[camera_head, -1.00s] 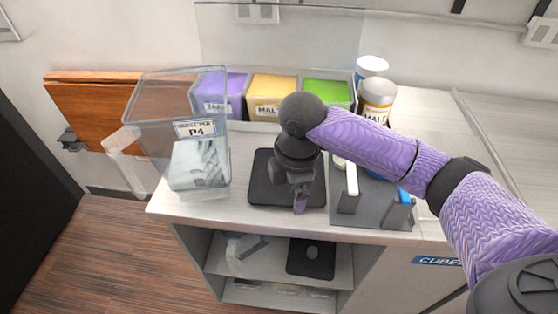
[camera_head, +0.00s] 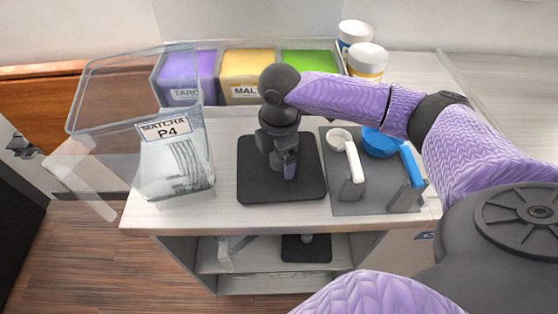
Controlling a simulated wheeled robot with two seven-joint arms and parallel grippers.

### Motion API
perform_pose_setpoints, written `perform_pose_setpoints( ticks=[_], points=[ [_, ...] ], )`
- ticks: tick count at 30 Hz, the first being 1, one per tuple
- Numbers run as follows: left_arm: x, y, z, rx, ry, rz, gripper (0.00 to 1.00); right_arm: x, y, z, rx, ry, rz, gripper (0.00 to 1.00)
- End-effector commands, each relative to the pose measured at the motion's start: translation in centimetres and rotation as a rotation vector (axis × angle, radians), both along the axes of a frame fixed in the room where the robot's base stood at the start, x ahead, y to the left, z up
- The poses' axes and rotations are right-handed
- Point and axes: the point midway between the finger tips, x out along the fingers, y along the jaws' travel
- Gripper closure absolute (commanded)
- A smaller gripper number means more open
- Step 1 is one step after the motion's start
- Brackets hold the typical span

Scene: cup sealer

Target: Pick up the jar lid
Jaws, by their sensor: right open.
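A clear jar (camera_head: 190,185) labelled "MATCHA P4" stands at the left of the counter, with its top uncovered. A clear flat piece (camera_head: 82,172) sits against its left side; I cannot tell whether it is the jar lid or part of the jar. Two canisters at the back, one in front (camera_head: 367,60) and one behind (camera_head: 355,33), have white tops. My right gripper (camera_head: 289,172) points down above the black mat (camera_head: 262,190), right of the jar. It is open and I see nothing in it. My left gripper is out of view.
Purple (camera_head: 190,66), yellow (camera_head: 254,66) and green (camera_head: 310,63) bins stand along the back. A white scoop (camera_head: 352,158) and a blue scoop (camera_head: 410,165) rest on a grey stand (camera_head: 378,205) at the right. A strip of counter between jar and mat is free.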

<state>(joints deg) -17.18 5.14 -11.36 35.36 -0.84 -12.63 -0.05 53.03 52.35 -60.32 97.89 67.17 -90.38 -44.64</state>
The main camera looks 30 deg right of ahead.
Motion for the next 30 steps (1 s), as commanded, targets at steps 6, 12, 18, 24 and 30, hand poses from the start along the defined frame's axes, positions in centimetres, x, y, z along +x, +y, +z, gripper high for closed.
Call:
perform_pose_setpoints(
  ticks=[6,12,18,24,30],
  points=[
    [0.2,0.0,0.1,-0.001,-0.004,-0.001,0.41,0.0,0.0,0.1,0.001,-0.001,0.000,0.38],
    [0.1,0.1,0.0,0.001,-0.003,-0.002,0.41,0.0,0.0,0.1,0.001,-0.001,0.000,0.80],
    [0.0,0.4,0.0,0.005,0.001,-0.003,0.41,0.0,0.0,0.1,0.001,-0.001,0.000,1.00],
    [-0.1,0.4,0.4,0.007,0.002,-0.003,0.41,0.1,0.1,1.0,0.002,-0.003,0.000,1.00],
    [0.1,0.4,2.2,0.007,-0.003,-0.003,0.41,0.1,0.1,6.4,0.002,-0.007,0.001,1.00]
  ],
)
